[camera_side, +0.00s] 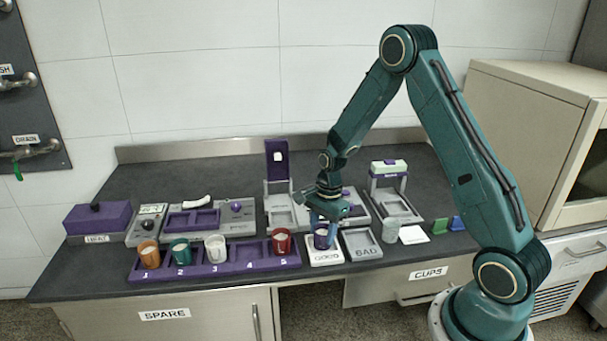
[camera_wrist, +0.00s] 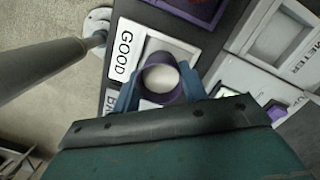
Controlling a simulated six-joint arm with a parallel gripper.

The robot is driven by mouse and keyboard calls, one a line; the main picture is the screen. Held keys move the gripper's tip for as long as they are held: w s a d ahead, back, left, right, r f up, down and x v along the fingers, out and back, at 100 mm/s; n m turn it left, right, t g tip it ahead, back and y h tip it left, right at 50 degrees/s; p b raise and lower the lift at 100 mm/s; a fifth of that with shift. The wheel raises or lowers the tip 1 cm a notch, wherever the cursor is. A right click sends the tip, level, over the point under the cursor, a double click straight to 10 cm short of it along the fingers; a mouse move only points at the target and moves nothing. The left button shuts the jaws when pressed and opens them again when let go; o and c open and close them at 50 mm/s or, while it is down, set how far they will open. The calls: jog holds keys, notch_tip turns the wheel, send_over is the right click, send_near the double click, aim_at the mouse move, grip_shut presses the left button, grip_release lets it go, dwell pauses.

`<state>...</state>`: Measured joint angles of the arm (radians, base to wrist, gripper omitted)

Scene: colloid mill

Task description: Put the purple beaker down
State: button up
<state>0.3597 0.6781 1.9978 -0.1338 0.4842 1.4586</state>
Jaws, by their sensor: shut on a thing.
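The purple beaker (camera_side: 321,239) is upright between the fingers of my gripper (camera_side: 322,226), over the white GOOD tray (camera_side: 325,259). In the wrist view the beaker (camera_wrist: 161,84) shows a round purple rim with pale contents, and the blue fingers of my gripper (camera_wrist: 165,92) are shut on its two sides. The GOOD tray (camera_wrist: 190,47) lies under it. I cannot tell whether the beaker's base touches the tray.
The purple numbered rack (camera_side: 215,264) at left holds orange, teal, white and red beakers. Machines stand behind. The counter's front edge is close.

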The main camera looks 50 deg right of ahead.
jog(key=shift+f, duration=0.1)
jog(key=o, duration=1.1)
jog(key=r, duration=0.4)
jog(key=d+r, duration=0.1)
jog(key=r, duration=0.7)
jog(key=shift+s+d+r, duration=0.1)
jog(key=shift+d, duration=0.15)
